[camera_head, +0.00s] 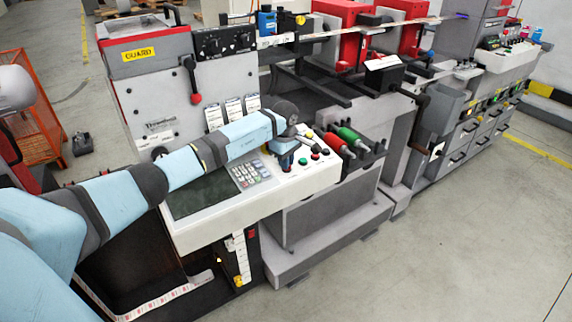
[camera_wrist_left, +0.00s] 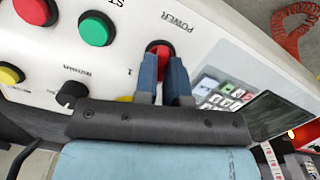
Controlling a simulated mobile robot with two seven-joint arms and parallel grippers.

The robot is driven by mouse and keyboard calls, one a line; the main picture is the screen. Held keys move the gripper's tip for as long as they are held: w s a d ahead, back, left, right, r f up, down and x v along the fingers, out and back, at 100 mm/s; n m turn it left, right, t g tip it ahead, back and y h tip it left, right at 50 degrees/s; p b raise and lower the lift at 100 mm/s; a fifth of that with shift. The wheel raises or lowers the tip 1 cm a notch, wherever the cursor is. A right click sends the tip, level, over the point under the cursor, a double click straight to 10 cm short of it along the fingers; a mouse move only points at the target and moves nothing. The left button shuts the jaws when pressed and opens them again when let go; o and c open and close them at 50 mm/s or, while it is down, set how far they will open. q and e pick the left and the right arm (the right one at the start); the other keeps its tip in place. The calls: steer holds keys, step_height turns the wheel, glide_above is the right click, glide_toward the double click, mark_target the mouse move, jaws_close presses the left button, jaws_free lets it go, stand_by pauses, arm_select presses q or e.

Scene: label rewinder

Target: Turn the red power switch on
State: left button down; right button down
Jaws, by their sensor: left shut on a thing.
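The red power switch (camera_wrist_left: 160,48) is on the white control panel (camera_wrist_left: 60,42), beside the printed word POWER, in the left wrist view. My left gripper (camera_wrist_left: 163,68) is at the switch, with its two blue fingers on either side of it and closed on it. The fingers hide part of the switch. In the head view my left arm reaches over the panel (camera_head: 300,181) from the left, and the left gripper (camera_head: 286,161) points down at it. My right gripper does not show.
A green button (camera_wrist_left: 96,28), a black knob (camera_wrist_left: 71,94) and a yellow button (camera_wrist_left: 10,73) sit near the switch. A keypad (camera_head: 251,173) and a dark screen (camera_head: 203,193) lie left of it.

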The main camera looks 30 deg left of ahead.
arm_select(q)
steer(key=m+b, duration=0.2)
steer(key=m, duration=0.1)
steer(key=shift+w+f+m+b, duration=0.1)
steer(key=shift+m+b, duration=0.2)
steer(key=shift+b, duration=0.1)
steer(key=m+b, duration=0.1)
steer(key=m, duration=0.1)
steer(key=shift+m+g+b, duration=0.3)
steer(key=shift+m+g, duration=0.1)
steer(key=shift+m+y+b, duration=0.3)
steer(key=shift+m, duration=0.5)
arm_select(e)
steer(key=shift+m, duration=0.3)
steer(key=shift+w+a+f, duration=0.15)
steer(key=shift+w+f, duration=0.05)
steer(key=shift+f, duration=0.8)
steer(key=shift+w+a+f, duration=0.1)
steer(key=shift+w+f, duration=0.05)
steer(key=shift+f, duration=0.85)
arm_select(q)
steer(key=shift+d, duration=0.1)
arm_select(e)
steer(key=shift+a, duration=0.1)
arm_select(q)
steer(key=c, duration=1.2)
jaws_free()
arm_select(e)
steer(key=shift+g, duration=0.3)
